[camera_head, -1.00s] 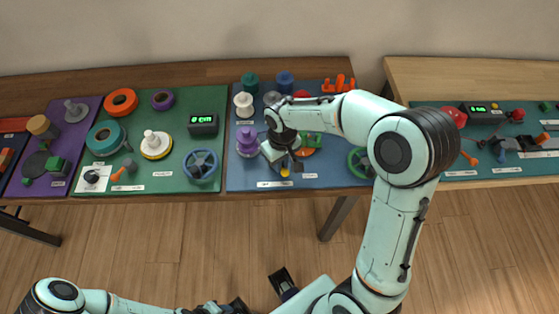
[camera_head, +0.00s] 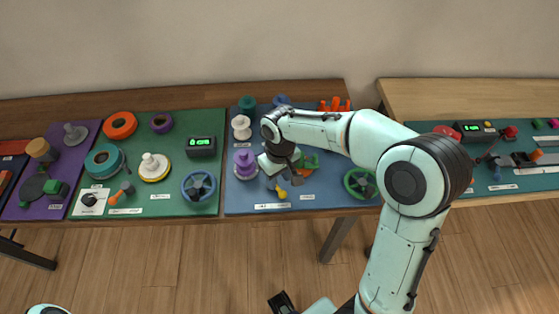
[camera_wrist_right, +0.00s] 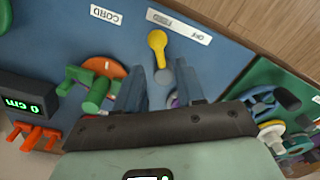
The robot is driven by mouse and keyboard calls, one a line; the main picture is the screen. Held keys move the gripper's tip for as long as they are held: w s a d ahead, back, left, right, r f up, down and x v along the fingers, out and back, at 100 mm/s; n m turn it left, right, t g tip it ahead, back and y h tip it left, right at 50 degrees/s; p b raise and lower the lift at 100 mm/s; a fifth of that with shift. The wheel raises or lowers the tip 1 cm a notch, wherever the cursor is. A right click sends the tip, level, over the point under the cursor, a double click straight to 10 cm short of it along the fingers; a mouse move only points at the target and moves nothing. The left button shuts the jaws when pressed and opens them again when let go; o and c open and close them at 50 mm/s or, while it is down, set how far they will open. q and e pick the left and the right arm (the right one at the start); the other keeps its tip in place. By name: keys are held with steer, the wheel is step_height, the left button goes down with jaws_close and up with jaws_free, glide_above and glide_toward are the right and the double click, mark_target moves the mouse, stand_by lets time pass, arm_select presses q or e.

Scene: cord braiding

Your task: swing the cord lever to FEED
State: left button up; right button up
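The cord lever has a yellow knob (camera_head: 282,194) at the front edge of the blue panel (camera_head: 240,203). In the right wrist view the yellow lever (camera_wrist_right: 157,44) points toward a white label strip (camera_wrist_right: 180,25) with OFF and FEED on it, upside down there. Its grey pivot shows between my fingers. My right gripper (camera_wrist_right: 162,78) is open, its two dark fingers apart on either side of the pivot. The yellow knob lies beyond the fingertips; I cannot tell whether either finger touches the lever. In the head view the right gripper (camera_head: 277,178) hovers over the lever.
A green crank on an orange disc (camera_wrist_right: 97,88) sits close beside the fingers. A purple spool (camera_head: 245,164) stands left of the gripper and a green handwheel (camera_head: 360,184) right. A display (camera_wrist_right: 22,98) reads 0 cm. A green panel (camera_head: 150,204) with a blue handwheel (camera_head: 198,187) adjoins.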

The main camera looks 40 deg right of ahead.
step_height(320, 180, up, 9)
steer(key=p, duration=0.1)
steer(key=shift+d, duration=0.15)
steer(key=shift+f, duration=0.15)
stand_by(0.4)
